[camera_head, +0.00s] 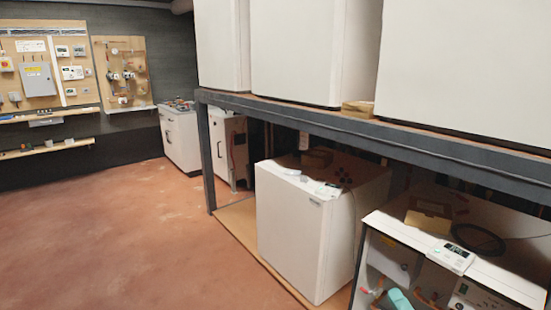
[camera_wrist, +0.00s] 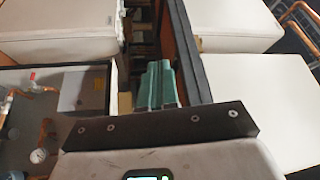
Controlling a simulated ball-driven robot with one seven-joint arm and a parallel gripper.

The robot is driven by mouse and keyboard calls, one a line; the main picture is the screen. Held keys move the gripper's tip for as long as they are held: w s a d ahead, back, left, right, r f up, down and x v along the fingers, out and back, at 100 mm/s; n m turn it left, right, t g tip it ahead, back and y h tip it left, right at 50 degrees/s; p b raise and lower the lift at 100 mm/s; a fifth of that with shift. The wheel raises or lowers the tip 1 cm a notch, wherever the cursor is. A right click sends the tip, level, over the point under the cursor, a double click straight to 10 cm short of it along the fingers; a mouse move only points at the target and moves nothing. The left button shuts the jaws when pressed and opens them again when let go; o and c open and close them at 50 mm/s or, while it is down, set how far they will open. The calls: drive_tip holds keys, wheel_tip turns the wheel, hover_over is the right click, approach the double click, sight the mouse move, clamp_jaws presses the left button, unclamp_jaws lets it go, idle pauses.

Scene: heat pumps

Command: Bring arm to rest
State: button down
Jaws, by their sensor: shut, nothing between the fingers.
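My gripper (camera_wrist: 158,68) shows in the wrist view, with two green fingers close together in the middle above a dark bar with screws. It is shut, with nothing between the fingers. Behind the fingers, the wrist view shows a narrow gap between pale cabinets and a dark beam; I cannot tell how far off these are. My arm is not clearly seen in the head view, so its overall pose cannot be told.
A dark steel frame (camera_head: 209,160) carries large white units (camera_head: 300,45). A white cabinet (camera_head: 290,235) stands beneath it. An open-fronted unit with pipes (camera_head: 480,275) is at lower right. The red floor (camera_head: 110,240) is clear at left. A gauge (camera_wrist: 38,155) shows in the wrist view.

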drive_tip(key=s+a+f+n+g, duration=0.3)
drive_tip(key=s+f+n+g, duration=0.6)
drive_tip(key=s+f+n, duration=0.3)
drive_tip(key=s+d+f+g+h, duration=0.1)
drive_tip(key=s+f+g, duration=0.1)
drive_tip(key=s, duration=0.6)
drive_tip(key=s+d+f+g+h, duration=0.1)
drive_tip(key=s+g, duration=0.3)
drive_tip(key=s, duration=0.4)
drive_tip(key=s+d+f+g+h+p, duration=0.1)
drive_tip(key=s+d+f+g+h, duration=0.1)
drive_tip(key=s, duration=0.6)
drive_tip(key=shift+d+f+n+g, duration=0.2)
drive_tip(key=shift+f+n+g, duration=0.1)
drive_tip(key=shift+f+g, duration=0.35)
